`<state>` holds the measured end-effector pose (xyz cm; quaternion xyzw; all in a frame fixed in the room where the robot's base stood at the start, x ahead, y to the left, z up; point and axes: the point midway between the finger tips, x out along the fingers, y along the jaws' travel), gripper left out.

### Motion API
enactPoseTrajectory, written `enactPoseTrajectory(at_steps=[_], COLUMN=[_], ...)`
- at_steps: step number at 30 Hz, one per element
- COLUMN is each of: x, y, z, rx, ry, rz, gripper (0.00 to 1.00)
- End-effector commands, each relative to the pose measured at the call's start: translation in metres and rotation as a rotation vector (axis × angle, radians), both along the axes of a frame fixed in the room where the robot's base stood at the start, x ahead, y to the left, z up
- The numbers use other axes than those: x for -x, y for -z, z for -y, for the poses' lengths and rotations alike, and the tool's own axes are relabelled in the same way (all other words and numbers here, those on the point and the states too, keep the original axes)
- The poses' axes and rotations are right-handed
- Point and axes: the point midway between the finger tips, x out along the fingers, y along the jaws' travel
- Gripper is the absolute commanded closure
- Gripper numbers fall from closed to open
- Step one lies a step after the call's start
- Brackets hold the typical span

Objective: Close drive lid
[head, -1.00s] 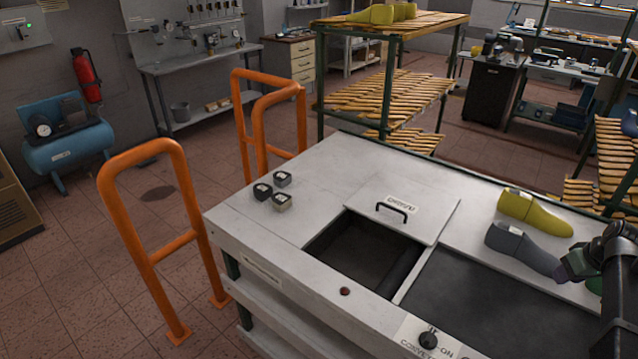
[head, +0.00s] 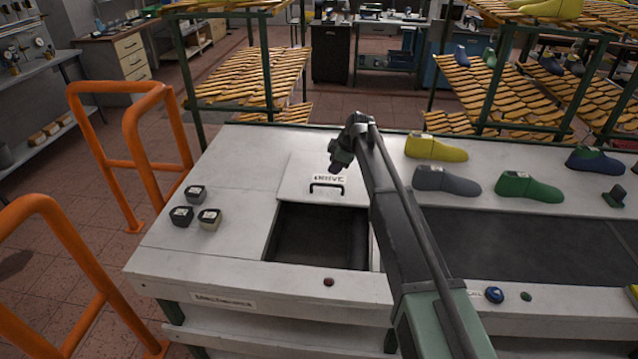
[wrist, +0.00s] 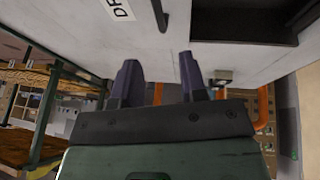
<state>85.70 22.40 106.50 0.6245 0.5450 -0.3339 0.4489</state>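The drive lid (head: 299,180) is a flat white panel labelled "DRIVE" with a black bar handle (head: 327,187). It lies slid back behind a dark rectangular opening (head: 318,236) in the white bench, so the opening is uncovered. My gripper (head: 336,168) is above the back part of the lid, near the label and behind the handle. In the wrist view its two purple fingers (wrist: 160,78) are spread apart with nothing between them. The handle (wrist: 159,14) and part of the opening (wrist: 245,18) show at the top of the wrist view.
Three small dark-and-cream blocks (head: 200,207) stand left of the lid. A red button (head: 328,282) is on the front edge. Yellow (head: 436,148), grey (head: 447,181) and green (head: 528,187) lasts stand to the right, behind the dark conveyor (head: 520,238). Orange rails (head: 150,130) stand left of the bench.

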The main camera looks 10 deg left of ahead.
Motion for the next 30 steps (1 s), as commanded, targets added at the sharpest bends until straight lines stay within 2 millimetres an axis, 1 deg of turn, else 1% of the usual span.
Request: enactPoseTrajectory(at_steps=[1,5,9,12,15,22,23,30], x=[-0.002,-0.007,-0.013,-0.017,-0.019,-0.019,-0.018,-0.018], y=[0.013,0.041,0.074,0.09,0.095,0.092,0.092,0.092], z=[-0.002,-0.012,-0.025,-0.033,-0.037,-0.038,-0.038,-0.038], rx=[0.0,0.001,0.001,0.001,0.0,0.0,0.0,0.0], ry=[0.0,0.002,0.001,0.001,0.003,0.003,0.003,0.003], rz=[0.0,-0.001,0.0,0.0,-0.001,-0.001,-0.001,-0.001], gripper=[0.61,0.61,0.61,0.61,0.61,0.61,0.64,1.0])
